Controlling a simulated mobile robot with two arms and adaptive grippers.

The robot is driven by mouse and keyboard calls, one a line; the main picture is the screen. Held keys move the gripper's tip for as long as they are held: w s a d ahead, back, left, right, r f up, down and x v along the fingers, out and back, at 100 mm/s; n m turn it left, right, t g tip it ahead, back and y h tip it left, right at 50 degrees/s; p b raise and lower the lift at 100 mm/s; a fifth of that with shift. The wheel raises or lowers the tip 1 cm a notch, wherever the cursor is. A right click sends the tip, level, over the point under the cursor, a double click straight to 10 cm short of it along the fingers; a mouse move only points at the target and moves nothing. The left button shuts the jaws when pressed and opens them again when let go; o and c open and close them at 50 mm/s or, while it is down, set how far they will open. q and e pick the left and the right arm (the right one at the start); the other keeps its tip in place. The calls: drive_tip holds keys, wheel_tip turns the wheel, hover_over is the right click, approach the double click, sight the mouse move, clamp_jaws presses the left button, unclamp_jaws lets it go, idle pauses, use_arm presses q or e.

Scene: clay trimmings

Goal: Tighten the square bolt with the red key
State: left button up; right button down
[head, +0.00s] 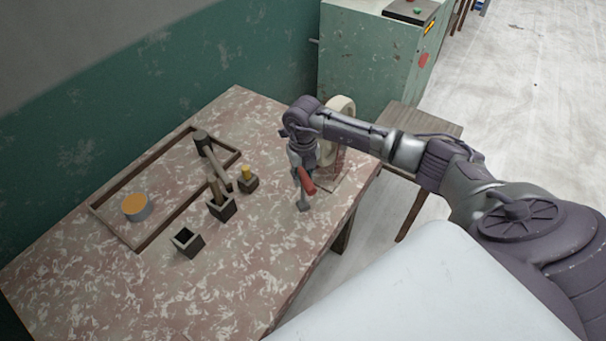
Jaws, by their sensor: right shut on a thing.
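My right gripper (297,168) is above the right part of the table, shut on the red key (307,182). The key has a red handle, and its grey end points down near the tabletop; I cannot tell whether it touches. To its left, a small dark block (249,185) bears a yellow upright piece (246,172). I cannot tell whether this is the square bolt. The key is apart from this block. My left gripper is not in view.
A dark holder (222,208) has a brownish piece in it; another holder (187,243) looks empty. A wooden frame (160,231), a hammer (203,145) and an orange-topped can (137,207) are left. A cream round thing (343,106) stands behind my gripper. The table's front (235,285) is clear.

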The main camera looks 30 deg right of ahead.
drive_tip(key=shift+m+p, duration=0.3)
drive_tip(key=shift+m, duration=1.2)
drive_tip(key=shift+r+m+p, duration=0.15)
drive_tip(key=shift+m+p, duration=0.5)
drive_tip(key=shift+m, duration=1.05)
